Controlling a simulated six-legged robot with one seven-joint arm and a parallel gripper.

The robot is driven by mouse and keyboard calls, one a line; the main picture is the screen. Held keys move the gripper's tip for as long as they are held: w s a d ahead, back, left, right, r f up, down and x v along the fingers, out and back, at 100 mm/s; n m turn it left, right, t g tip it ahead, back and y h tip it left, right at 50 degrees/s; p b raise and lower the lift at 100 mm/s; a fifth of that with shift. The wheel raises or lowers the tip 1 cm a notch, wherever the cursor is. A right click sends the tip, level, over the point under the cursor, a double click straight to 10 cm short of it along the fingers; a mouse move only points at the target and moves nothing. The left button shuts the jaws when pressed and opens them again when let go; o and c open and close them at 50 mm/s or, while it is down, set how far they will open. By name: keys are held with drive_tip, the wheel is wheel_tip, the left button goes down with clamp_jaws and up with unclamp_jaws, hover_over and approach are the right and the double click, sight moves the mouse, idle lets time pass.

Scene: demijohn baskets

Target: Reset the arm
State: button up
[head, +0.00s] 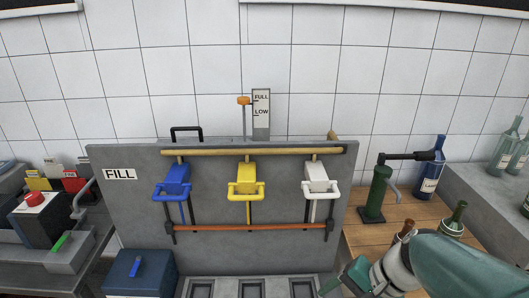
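My arm enters at the lower right of the head view, with a large teal link and a white joint section. Its end, a small green part that looks like my gripper (345,280), is low in the picture, just in front of the wooden table's left edge. The fingertips are small and partly cut off, so I cannot tell whether they are open or shut. I see nothing clearly held there.
A grey panel (125,215) marked FILL carries blue (172,183), yellow (245,187) and white (318,181) levers. A wooden table (365,238) at right bears a green pump (379,192) and bottles (431,170). A blue box (140,273) stands lower left, near a red-button box (35,215).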

wheel_tip(320, 180, up, 9)
drive_tip(key=s+n+t+h, duration=0.2)
drive_tip(key=n+t+h, duration=0.2)
drive_tip(key=n, duration=0.3)
drive_tip(key=shift+s+a+r+n+h, duration=0.15)
drive_tip(key=shift+s+a+n+h, duration=0.15)
drive_tip(key=shift+h, duration=0.6)
